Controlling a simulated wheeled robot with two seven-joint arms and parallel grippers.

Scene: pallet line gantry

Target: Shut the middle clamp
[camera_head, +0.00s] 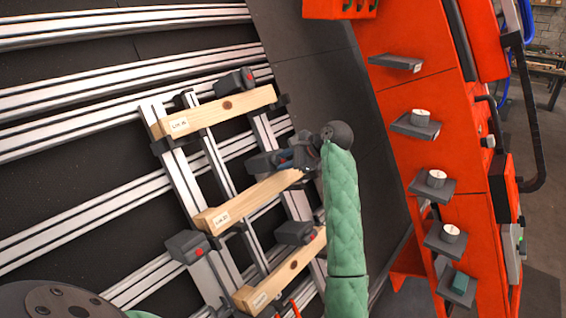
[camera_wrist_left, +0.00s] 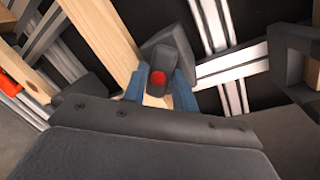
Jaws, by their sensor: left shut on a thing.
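The middle clamp (camera_head: 262,165) is a dark grey block at the upper right end of the middle wooden board (camera_head: 250,200). My left gripper (camera_head: 292,157) is at this clamp, its green-sleeved arm coming up from below. In the left wrist view, the blue fingers sit on either side of the clamp's dark handle (camera_wrist_left: 158,62), which has a red end, and they are shut on it. The clamp body (camera_wrist_left: 178,45) shows behind. Whether the clamp is fully shut against the board cannot be told. My right gripper is not in view.
A top board (camera_head: 215,112) with its clamp (camera_head: 234,80) and a lower board (camera_head: 285,272) with its clamp (camera_head: 295,232) lie close by on metal rails. Another dark block (camera_head: 187,245) sits at left. An orange frame (camera_head: 400,90) with small shelves stands right.

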